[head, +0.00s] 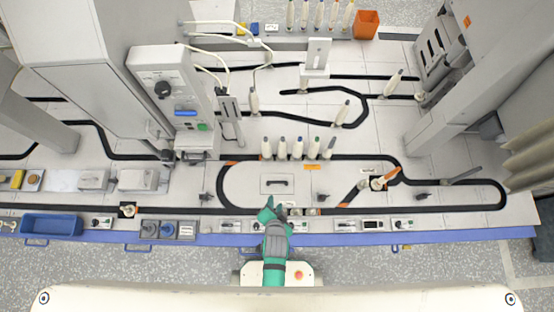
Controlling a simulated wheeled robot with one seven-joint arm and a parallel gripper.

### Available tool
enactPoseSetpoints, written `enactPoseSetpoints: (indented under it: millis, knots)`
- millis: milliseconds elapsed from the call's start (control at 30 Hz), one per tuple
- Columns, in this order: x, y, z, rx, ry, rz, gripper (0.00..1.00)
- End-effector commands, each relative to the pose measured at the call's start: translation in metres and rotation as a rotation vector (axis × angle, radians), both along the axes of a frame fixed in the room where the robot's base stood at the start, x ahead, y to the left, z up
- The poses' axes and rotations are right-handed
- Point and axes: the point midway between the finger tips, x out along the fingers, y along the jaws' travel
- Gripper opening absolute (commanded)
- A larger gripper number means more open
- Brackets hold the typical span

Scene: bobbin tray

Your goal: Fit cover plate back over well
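A pale rectangular plate with a dark bar handle (277,183) lies inside the black track loop, in the middle of the bench; it looks like the cover plate. I cannot tell whether it lies flush over an opening. No open well shows clearly beside it. A small dark square opening (378,184) with a pale round part shows at the right, and a similar one (128,210) at the left. My gripper (272,206), at the end of my green arm, is just below the plate and apart from its handle. Its fingers are too small to read.
Several upright bobbins (297,148) stand in a row behind the plate. Small grey and brass parts (300,211) lie right of my gripper. A blue tray (51,225) is at the left front. A grey control column (170,88) rises at the back left. Bench tiles beside the plate are clear.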

Motion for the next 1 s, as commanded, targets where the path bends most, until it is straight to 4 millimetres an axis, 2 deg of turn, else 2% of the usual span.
enactPoseSetpoints:
  millis: [33, 167, 300, 500, 600, 700, 800, 1000]
  knots:
    - [-0.015, 0.0, 0.017, -0.04, -0.042, 0.039, 0.3]
    - [-0.039, -0.002, 0.068, -0.16, -0.167, 0.136, 0.3]
    - [-0.063, -0.004, 0.132, -0.303, -0.299, 0.232, 0.3]
    - [-0.09, -0.008, 0.23, -0.515, -0.472, 0.343, 0.3]
    - [-0.099, -0.008, 0.27, -0.601, -0.537, 0.38, 0.3]
    - [-0.103, -0.008, 0.298, -0.66, -0.579, 0.401, 0.3]
    - [-0.106, -0.008, 0.312, -0.692, -0.603, 0.411, 0.3]
    - [-0.106, -0.008, 0.316, -0.701, -0.609, 0.415, 0.3]
